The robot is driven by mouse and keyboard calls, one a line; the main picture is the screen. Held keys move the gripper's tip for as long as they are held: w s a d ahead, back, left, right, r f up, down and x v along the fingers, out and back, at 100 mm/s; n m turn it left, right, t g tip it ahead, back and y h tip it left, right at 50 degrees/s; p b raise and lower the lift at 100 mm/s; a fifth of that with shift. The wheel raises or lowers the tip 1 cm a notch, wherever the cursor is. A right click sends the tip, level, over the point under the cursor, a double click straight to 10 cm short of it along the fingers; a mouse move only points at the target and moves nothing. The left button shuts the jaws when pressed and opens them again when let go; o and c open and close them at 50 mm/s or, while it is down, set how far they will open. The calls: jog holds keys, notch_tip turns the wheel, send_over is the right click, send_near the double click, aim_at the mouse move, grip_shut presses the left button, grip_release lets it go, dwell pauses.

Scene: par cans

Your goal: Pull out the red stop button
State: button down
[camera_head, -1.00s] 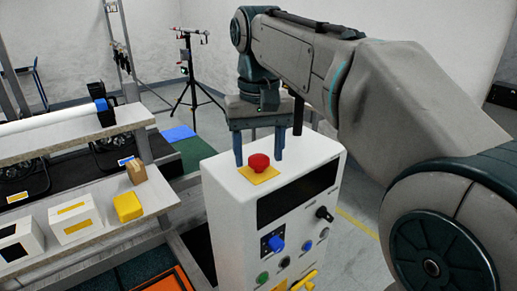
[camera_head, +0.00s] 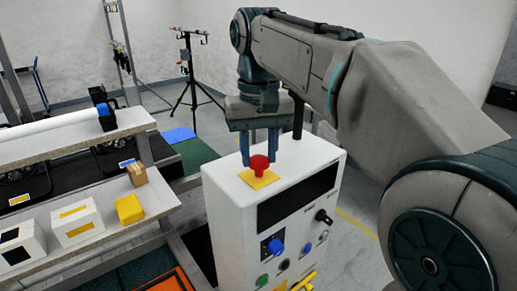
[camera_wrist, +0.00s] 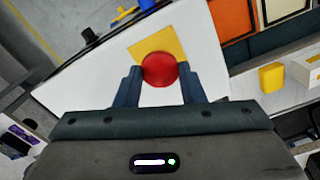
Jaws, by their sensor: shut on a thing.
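The red stop button (camera_head: 260,162) is a round mushroom head on a yellow square plate (camera_head: 248,179), on top of a white control box (camera_head: 225,187). A short red stem shows under its head. My gripper (camera_head: 259,157) points down from above, with one blue finger on each side of the button. In the wrist view the red button (camera_wrist: 160,69) sits between the two fingertips of my gripper (camera_wrist: 160,73), which is shut on it. The fingers hide parts of its sides in that view.
The box's sloped front carries a black panel (camera_head: 297,196), a blue switch (camera_head: 275,246), a black knob (camera_head: 323,217) and other small controls. A shelf (camera_head: 120,231) with a yellow block (camera_head: 129,209) and white boxes stands at the left. A tripod (camera_head: 193,85) stands behind.

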aim_at(259, 158)
jog(key=c, duration=0.9)
grip_release()
jog(key=shift+r, duration=0.15)
notch_tip(259, 158, up, 14)
jog(key=p, duration=0.3)
